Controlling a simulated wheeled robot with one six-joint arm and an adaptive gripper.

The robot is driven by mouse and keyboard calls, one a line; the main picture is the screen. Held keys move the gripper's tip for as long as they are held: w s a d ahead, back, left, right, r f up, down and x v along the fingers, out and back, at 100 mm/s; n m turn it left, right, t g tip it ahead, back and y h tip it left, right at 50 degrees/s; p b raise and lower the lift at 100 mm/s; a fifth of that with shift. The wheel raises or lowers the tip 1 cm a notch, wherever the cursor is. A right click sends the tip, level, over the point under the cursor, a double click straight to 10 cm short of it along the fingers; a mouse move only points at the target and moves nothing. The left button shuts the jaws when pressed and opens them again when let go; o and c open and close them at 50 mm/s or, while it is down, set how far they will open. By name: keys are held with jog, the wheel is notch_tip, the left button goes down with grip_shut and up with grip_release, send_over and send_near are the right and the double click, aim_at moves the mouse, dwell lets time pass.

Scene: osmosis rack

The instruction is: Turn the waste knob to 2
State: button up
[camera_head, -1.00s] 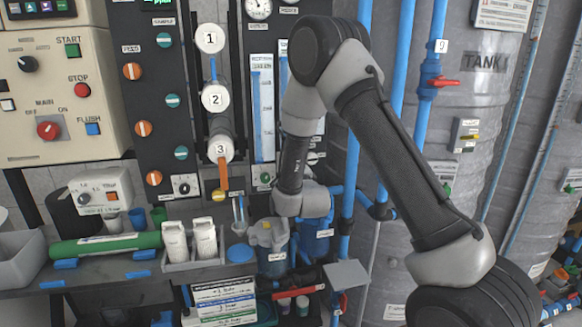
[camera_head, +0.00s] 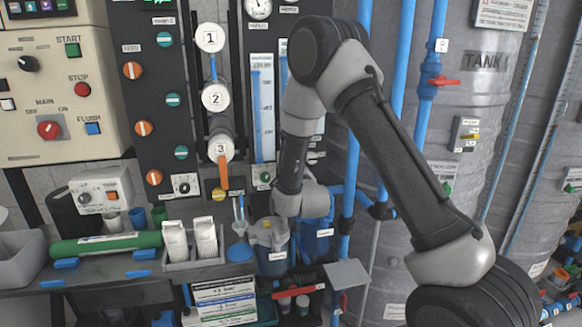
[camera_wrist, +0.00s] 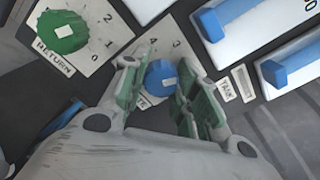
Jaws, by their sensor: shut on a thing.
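In the wrist view, the blue waste knob (camera_wrist: 160,77) sits on a white dial plate with a small pale mark on its face. My gripper (camera_wrist: 160,86) has a finger on each side of the knob and is shut on it. The digits 4 and 3 show above the knob. Most of its label is covered by my fingers, with only the end readable, and I cannot tell which number the knob points to. In the head view, my arm hides the gripper and the waste knob.
In the wrist view, a green return knob (camera_wrist: 62,33) sits at upper left on its own numbered plate. Blue-and-white gauge parts (camera_wrist: 230,18) lie close at upper right. In the head view, a blue vertical pipe (camera_head: 402,75) stands beside my arm.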

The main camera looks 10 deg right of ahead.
jog(key=shift+f+m, duration=0.1)
jog(key=shift+m, duration=0.2)
dwell(0.4)
jog(key=o, duration=1)
jog(key=s, duration=1.2)
